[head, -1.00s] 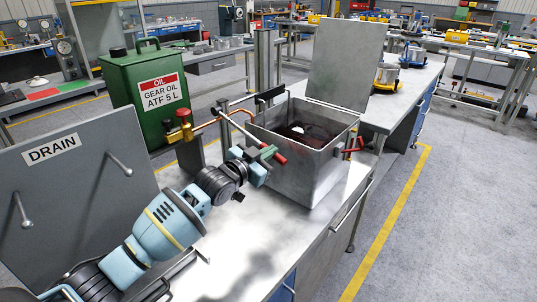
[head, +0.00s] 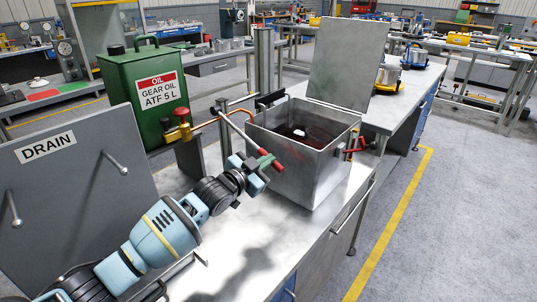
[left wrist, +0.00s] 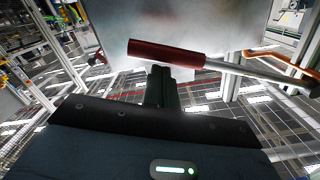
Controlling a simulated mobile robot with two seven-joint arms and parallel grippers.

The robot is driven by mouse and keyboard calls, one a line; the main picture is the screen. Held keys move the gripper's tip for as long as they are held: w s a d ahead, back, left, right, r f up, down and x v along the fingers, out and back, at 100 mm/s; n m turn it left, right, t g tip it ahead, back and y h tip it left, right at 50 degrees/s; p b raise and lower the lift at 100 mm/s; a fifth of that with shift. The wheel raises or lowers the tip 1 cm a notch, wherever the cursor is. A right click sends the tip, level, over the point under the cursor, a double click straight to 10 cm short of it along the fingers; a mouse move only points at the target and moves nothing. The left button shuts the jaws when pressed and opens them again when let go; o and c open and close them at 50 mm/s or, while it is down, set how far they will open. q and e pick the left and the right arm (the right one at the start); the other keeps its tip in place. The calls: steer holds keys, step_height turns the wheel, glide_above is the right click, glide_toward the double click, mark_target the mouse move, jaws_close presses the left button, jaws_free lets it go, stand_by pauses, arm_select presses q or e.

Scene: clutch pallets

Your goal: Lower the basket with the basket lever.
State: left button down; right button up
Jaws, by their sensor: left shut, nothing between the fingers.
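The basket lever (head: 240,130) is a grey rod with a red grip (head: 277,165), slanting down toward me in front of the metal tank (head: 315,180). My left gripper (head: 264,162) is shut and empty, right at the red grip. In the left wrist view, the closed fingers (left wrist: 161,85) are close to the red grip (left wrist: 165,52), apparently touching it, without clasping it. My right gripper is out of view.
The tank's lid (head: 345,55) stands open. A second red handle (head: 362,145) is on the tank's right side. A green gear oil can (head: 150,95) and a DRAIN panel (head: 70,190) stand left. The bench top (head: 250,235) in front is clear.

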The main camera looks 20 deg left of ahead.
arm_select(q)
steer(key=shift+a+f, duration=0.1)
steer(key=shift+f, duration=0.15)
